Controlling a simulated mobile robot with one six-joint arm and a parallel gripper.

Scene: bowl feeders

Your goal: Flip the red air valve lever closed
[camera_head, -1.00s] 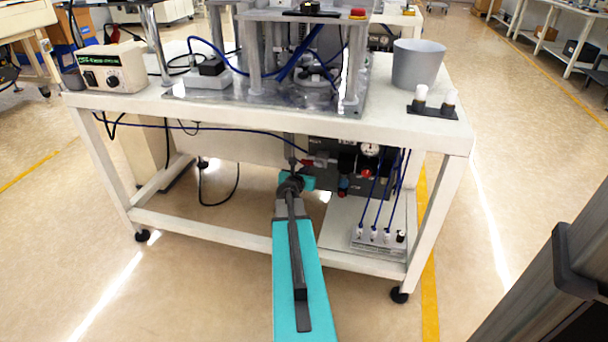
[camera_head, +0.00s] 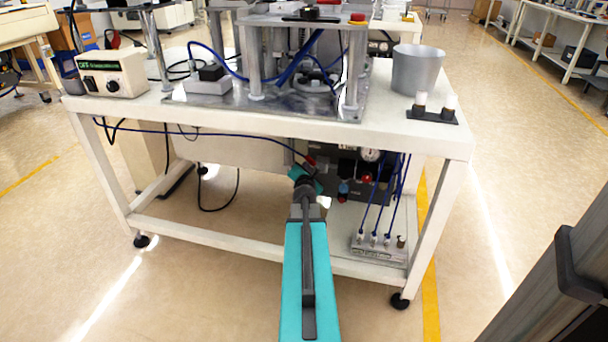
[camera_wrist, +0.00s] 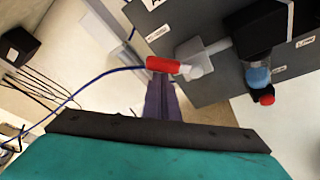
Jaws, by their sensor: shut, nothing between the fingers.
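The red lever (camera_wrist: 163,65) of the air valve shows at the upper middle of the wrist view, pointing left from the pale valve body (camera_wrist: 196,58) on a grey panel. In the head view the red lever (camera_head: 310,160) is small, under the table and just above my wrist. My gripper (camera_wrist: 160,82) is shut and empty. Its narrow fingers point at the panel, with their tips just below the lever in the wrist view. I cannot tell whether they touch it. In the head view the fingers are hidden behind my wrist.
A blue air tube (camera_wrist: 95,82) runs toward the lever's left end. A regulator with a blue part (camera_wrist: 258,76) and red knob (camera_wrist: 266,97) is right of the valve. The tabletop edge (camera_head: 270,125) is above my arm, and the lower crossbar (camera_head: 215,233) is beside it.

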